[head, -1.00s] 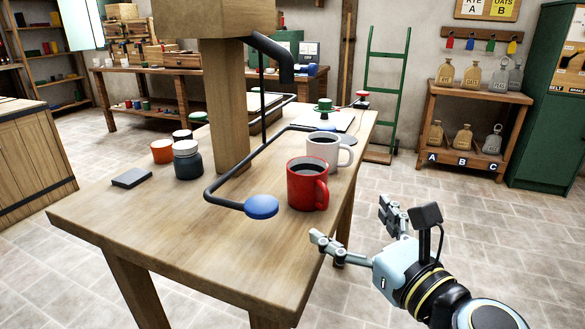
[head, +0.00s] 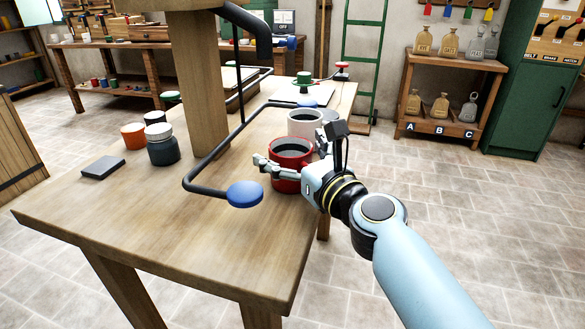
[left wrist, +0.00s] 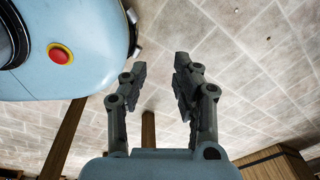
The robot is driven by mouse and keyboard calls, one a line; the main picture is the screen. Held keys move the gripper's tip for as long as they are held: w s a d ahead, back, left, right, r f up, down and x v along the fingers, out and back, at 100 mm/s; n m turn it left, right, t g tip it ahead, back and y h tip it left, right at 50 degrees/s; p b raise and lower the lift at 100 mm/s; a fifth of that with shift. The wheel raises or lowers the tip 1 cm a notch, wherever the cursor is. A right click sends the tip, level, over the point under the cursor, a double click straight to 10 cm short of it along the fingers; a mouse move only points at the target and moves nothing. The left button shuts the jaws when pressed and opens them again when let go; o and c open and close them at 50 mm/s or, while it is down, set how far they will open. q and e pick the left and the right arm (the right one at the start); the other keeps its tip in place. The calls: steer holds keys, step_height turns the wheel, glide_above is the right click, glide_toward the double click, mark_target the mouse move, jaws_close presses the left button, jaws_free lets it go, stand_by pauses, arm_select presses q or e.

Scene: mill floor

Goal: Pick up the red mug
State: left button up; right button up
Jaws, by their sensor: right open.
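The red mug (head: 287,186) stands upright on the wooden table near its right edge, with dark contents inside. My right gripper (head: 293,151) is open at the mug, its arm coming from the lower right. One finger crosses in front of the mug, and the other is at its far right side. The mug's handle is hidden behind the gripper, and I cannot tell whether the fingers touch the mug. My left gripper (left wrist: 160,88) shows only in the left wrist view, open and empty above the tiled floor.
A white mug (head: 304,122) stands just behind the red one. A bent dark rod with a blue pad (head: 245,194) reaches over the table just left of the mug. A grey jar (head: 162,146), an orange cup (head: 133,136) and a dark slab (head: 103,167) are farther left. The table's front is clear.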

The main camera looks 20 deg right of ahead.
steer(key=c, duration=0.4)
steer(key=shift+c, duration=1)
steer(key=c, duration=0.5)
steer(key=shift+c, duration=0.8)
arm_select(q)
steer(key=shift+s, duration=0.8)
arm_select(e)
steer(key=shift+r, duration=0.1)
steer(key=shift+c, duration=0.3)
